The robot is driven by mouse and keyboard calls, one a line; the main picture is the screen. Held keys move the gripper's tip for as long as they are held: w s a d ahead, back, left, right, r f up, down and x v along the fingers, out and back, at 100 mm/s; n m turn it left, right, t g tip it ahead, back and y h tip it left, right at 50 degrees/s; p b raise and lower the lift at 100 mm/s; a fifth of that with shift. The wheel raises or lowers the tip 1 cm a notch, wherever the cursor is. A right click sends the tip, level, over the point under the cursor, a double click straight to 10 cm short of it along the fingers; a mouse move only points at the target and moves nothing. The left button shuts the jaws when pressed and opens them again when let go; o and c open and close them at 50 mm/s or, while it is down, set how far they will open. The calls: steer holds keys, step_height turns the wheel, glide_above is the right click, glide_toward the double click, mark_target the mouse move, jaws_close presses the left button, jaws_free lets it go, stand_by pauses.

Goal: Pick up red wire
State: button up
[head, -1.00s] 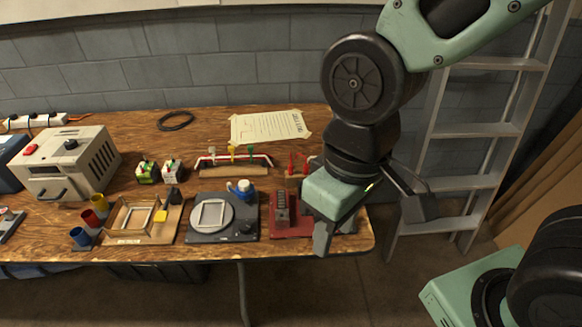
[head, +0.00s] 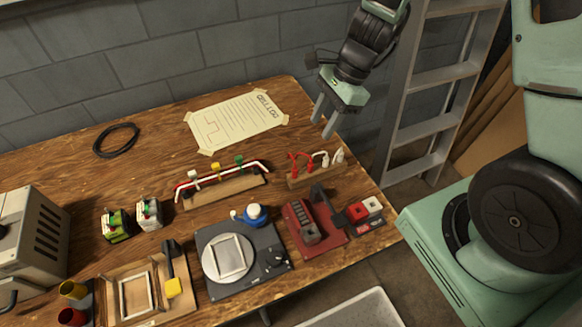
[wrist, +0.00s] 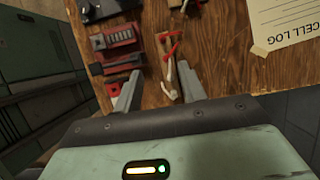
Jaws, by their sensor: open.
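A red wire (head: 297,162) with a bent, looped shape stands in a small wooden holder (head: 307,178) near the table's right edge. White wire ends (head: 322,158) stand beside it in the same holder. In the wrist view the red wire (wrist: 172,48) lies ahead of the fingers, with a white wire (wrist: 169,85) nearer. My gripper (head: 324,121) is open and empty, pointing down behind and above the holder. In the wrist view its fingers (wrist: 158,80) are spread on either side of the white wire, apparently above it.
A wooden stand (head: 225,187) with a red and a white wire lies to the left. A paper sheet (head: 236,120) lies behind. A ladder (head: 435,85) stands right.

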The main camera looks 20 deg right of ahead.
steer(key=b, duration=0.2)
glide_above(296, 168)
steer(key=d, duration=0.3)
steer(key=f, duration=0.9)
steer(key=shift+s+a, duration=0.25)
steer(key=shift+s, duration=0.15)
steer(key=shift+w+b+x, duration=0.15)
steer(key=shift+b+x, duration=0.1)
steer(key=shift+x, duration=1.15)
steer(key=shift+w+b+x, duration=0.2)
steer(key=shift+b+x, duration=0.05)
steer(key=shift+x, duration=1.2)
jaws_close()
